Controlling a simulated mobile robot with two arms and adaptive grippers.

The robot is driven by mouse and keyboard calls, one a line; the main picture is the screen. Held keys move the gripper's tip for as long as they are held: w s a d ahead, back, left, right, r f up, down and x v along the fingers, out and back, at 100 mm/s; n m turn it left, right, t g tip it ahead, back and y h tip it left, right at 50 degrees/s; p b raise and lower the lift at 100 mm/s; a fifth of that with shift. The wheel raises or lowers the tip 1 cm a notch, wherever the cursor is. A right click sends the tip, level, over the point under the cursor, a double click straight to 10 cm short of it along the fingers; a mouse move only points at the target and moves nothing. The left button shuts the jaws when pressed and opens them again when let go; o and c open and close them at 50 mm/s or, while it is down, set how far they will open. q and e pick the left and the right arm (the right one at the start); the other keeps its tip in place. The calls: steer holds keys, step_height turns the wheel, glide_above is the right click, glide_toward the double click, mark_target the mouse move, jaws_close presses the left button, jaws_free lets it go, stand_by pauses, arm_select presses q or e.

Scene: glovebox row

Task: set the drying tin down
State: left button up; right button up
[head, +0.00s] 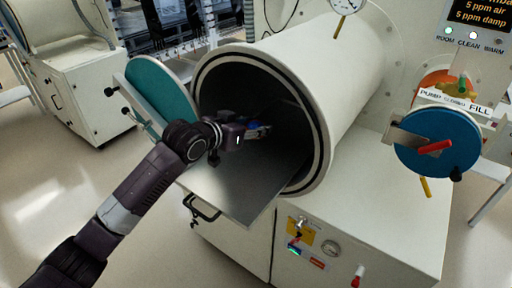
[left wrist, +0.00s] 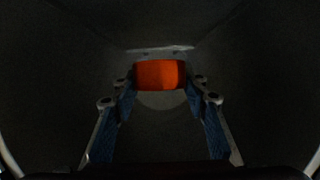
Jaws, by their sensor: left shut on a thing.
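My left gripper (head: 260,131) reaches into the mouth of the large cylindrical antechamber (head: 345,90), above its slide-out tray (head: 230,190). In the left wrist view its two blue-padded fingers (left wrist: 160,88) close on the sides of an orange-red block-like thing, which I take as the drying tin (left wrist: 160,74). In the head view the tin is mostly hidden by the gripper and the dark interior. I cannot tell whether the tin touches the surface below it. My right gripper is not in view.
The chamber's round teal door (head: 160,92) stands open at the left. A gauge (head: 346,5) sits above the cylinder. The tray's front part is bare.

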arm_select(q)
glide_above(255, 158)
step_height(255, 158, down, 5)
steer(key=shift+f+p, duration=0.1)
steer(key=shift+p, duration=0.25)
step_height(255, 158, down, 4)
steer(key=shift+p, duration=0.4)
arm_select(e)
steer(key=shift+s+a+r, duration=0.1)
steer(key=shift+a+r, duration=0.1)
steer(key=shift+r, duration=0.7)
arm_select(q)
steer(key=shift+f, duration=0.15)
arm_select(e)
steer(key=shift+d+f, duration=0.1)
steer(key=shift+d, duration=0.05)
arm_select(q)
steer(key=o, duration=1.2)
steer(key=shift+c, duration=0.2)
steer(key=b+v, duration=0.2)
steer(key=v, duration=1)
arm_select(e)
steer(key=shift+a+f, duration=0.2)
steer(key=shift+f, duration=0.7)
